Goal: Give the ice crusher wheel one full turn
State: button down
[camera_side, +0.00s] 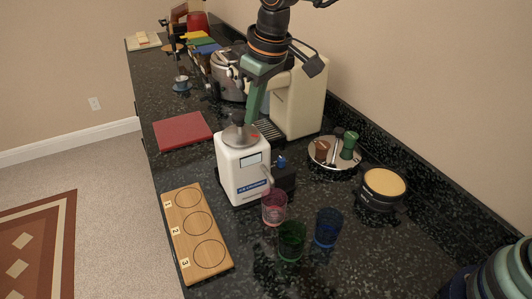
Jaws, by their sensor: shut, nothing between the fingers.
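The ice crusher (240,173) is a white upright box with a small window and a blue label on its front, standing mid-counter. A round grey metal piece with a small knob (240,133) sits on its top. A small blue knob (282,160) shows at its right side, above a dark block. I cannot clearly make out a wheel rim. My gripper (250,117) points down from above, its green fingers shut and empty, just behind the crusher's metal top. Whether the tips touch the top is unclear.
A wooden board with three numbered circles (218,262) lies in front left. Pink (274,209), green (291,241) and blue (327,228) glasses stand near the crusher. A cream machine (305,95) stands behind; a round tray (357,160) and yellow-topped tin (381,189) stand right. A red mat (183,130) lies left.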

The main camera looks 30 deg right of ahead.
jog(key=shift+w+a+v, duration=0.1)
jog(key=shift+w+v, duration=0.1)
jog(key=shift+v, duration=0.65)
jog(key=shift+w+a+v, duration=0.1)
jog(key=shift+w+v, duration=0.05)
jog(key=shift+v, duration=0.75)
jog(key=shift+w+a+v, duration=0.1)
jog(key=shift+w+v, duration=0.1)
jog(key=shift+v, duration=0.65)
jog(key=shift+r, duration=0.2)
jog(key=shift+w+d+f, duration=0.2)
jog(key=shift+d+f, duration=0.05)
jog(key=shift+f, duration=0.75)
jog(key=shift+w+d+f, duration=0.2)
jog(key=shift+w+f, duration=0.05)
jog(key=shift+f, duration=0.8)
jog(key=shift+w+d+f, duration=0.2)
jog(key=shift+d+f, duration=0.05)
jog(key=shift+f, duration=0.75)
jog(key=shift+w+a, duration=0.15)
jog(key=shift+a, duration=0.1)
jog(key=shift+s+a, duration=0.45)
jog(key=shift+a, duration=0.35)
